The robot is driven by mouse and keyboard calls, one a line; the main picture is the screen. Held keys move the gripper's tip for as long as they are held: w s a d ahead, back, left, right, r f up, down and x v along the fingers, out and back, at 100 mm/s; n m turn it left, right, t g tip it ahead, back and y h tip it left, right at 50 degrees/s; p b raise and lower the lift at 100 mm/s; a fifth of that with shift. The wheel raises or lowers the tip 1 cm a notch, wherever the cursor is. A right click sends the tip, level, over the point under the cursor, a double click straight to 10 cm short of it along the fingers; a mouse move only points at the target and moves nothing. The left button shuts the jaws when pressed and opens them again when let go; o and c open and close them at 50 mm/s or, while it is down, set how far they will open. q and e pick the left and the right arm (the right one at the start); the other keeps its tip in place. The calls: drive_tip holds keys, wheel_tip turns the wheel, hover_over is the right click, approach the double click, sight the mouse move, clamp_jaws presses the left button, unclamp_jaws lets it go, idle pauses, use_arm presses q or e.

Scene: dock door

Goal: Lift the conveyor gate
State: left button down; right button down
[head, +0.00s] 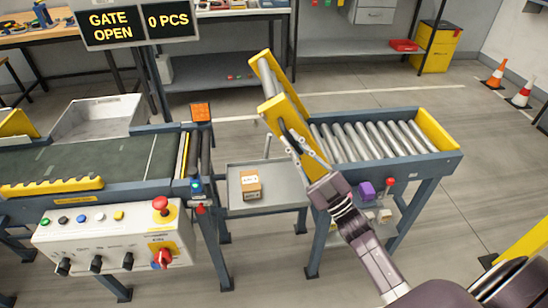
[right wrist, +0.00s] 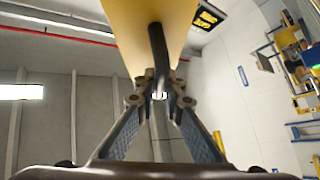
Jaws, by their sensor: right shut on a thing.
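The conveyor gate (head: 285,90) is a short section with yellow side plates and grey rollers. It is tilted up steeply at the left end of the right-hand roller conveyor (head: 370,138). My right gripper (head: 297,146) is shut on the gate's black handle (right wrist: 157,45), at the near yellow plate. In the right wrist view the fingertips (right wrist: 160,88) close around the handle's lower part, below the yellow plate (right wrist: 185,20). My left gripper is not in view.
A green belt conveyor (head: 80,158) stands left, across a gap. A low grey tray (head: 285,187) with a cardboard box (head: 250,184) sits in the gap. A control box (head: 110,238) with buttons is at front left. Orange cones (head: 495,75) stand far right.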

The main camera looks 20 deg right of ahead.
drive_tip(key=d+m, duration=0.1)
drive_tip(key=d+r+m+t+h, duration=0.1)
drive_tip(key=s+d+m+h, duration=0.1)
drive_tip(key=shift+d+r+t, duration=0.25)
drive_tip(key=shift+t, duration=0.15)
drive_tip(key=shift+s+d+r+m+t+h+b, duration=0.15)
drive_tip(key=shift+d+r+m+h+b, duration=0.05)
drive_tip(key=shift+d+m+h, duration=0.35)
drive_tip(key=shift+s+d+r+m+t+h+b, duration=0.2)
drive_tip(key=shift+d+m+h, duration=0.25)
drive_tip(key=shift+d+m, duration=0.15)
drive_tip(key=shift+a+f, duration=0.1)
drive_tip(key=c, duration=2)
unclamp_jaws()
drive_tip(key=v, duration=1.2)
